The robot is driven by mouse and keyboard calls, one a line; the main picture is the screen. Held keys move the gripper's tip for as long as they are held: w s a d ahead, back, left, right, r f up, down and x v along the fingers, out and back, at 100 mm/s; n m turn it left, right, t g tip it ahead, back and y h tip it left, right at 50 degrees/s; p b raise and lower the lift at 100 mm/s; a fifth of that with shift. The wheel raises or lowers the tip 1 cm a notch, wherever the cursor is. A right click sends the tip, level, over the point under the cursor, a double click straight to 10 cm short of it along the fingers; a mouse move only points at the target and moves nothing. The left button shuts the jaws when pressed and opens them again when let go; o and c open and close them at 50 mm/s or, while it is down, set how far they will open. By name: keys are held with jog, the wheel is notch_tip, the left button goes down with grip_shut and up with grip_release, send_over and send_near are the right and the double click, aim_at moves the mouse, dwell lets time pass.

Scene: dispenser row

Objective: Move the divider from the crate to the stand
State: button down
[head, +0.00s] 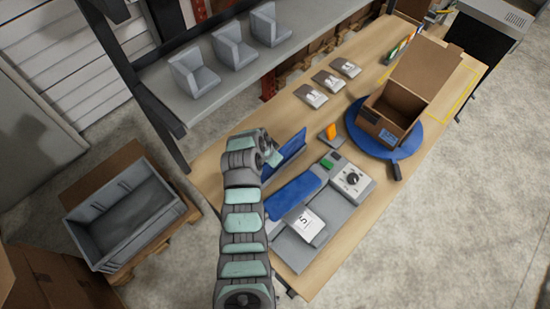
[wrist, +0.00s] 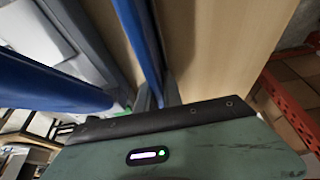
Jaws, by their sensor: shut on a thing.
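My gripper (head: 270,152) is above the near-left part of the wooden table, shut on a thin blue panel, which I take as the divider (head: 291,147). The divider is tilted in the head view and stands between the fingers in the wrist view (wrist: 139,38). The fingertips are mostly hidden. A grey open crate (head: 75,222) is at the lower left, on a pallet, and looks empty. No thing is clearly marked as the stand; a grey device with a blue sloped top (head: 292,196) is just right of my gripper.
An open cardboard box (head: 387,128) sits on a blue round turntable (head: 412,147). Several labelled packets (head: 329,81) lie on the table (head: 290,113). A shelf (head: 215,97) with three grey bins (head: 233,46) runs behind. A control box (head: 348,178) and an orange item (head: 331,131) are nearby.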

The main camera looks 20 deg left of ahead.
jog(key=c, duration=1.4)
grip_release()
jog(key=shift+r, duration=0.1)
jog(key=b+v, duration=0.2)
jog(key=v, duration=0.8)
jog(key=shift+s+r, duration=0.2)
jog(key=shift+r, duration=0.05)
